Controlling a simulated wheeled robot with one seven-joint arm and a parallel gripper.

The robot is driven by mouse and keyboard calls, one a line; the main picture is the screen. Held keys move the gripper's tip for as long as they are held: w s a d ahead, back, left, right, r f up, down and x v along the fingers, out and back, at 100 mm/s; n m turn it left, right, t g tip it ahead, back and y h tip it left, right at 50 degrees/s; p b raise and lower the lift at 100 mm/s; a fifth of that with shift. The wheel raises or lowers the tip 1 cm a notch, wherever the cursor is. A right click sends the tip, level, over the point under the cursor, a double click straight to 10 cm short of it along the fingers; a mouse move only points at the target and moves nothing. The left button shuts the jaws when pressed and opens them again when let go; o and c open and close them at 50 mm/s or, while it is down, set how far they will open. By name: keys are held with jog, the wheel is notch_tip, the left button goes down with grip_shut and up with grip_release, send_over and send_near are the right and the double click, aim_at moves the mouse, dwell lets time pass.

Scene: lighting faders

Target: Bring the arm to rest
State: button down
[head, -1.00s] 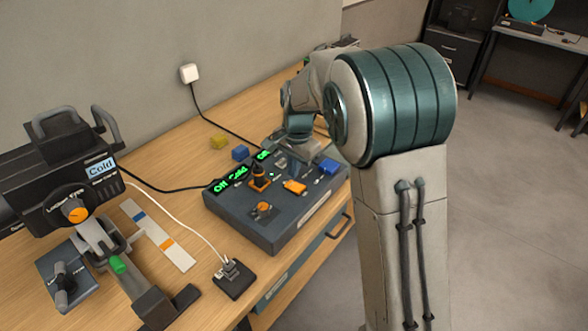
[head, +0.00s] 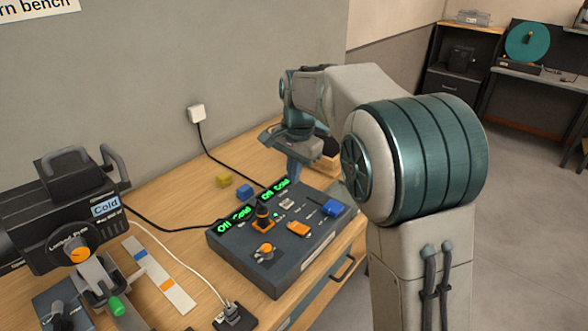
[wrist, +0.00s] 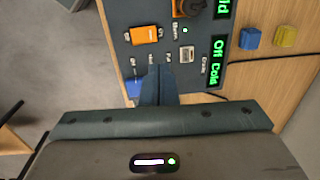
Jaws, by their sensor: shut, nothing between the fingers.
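My gripper (head: 294,172) is shut and empty, raised above the back right end of the dark control console. In the wrist view the closed fingers (wrist: 153,84) show over the console's edge. My gripper appears apart from all of these controls.
A black lamp (head: 62,215) with a "Cold" label stands at the left. Blue (head: 245,191) and yellow (head: 224,181) blocks lie behind the console. A white strip (head: 160,274) and cables cross the bench (head: 185,220). Open floor (head: 525,240) is at the right.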

jog(key=s+d+r+n+t, duration=0.1)
jog(key=s+d+r+n, duration=0.15)
jog(key=s+d, duration=0.75)
jog(key=s+d+f+n, duration=0.2)
jog(key=s+f, duration=0.1)
jog(key=s, duration=0.5)
jog(key=s+d+f+n+t, duration=0.1)
jog(key=s+d+f+n, duration=0.1)
jog(key=s, duration=0.6)
jog(key=shift+s+d+f+n+h, duration=0.3)
jog(key=shift+s+f+n+h, duration=0.1)
jog(key=shift+n, duration=0.35)
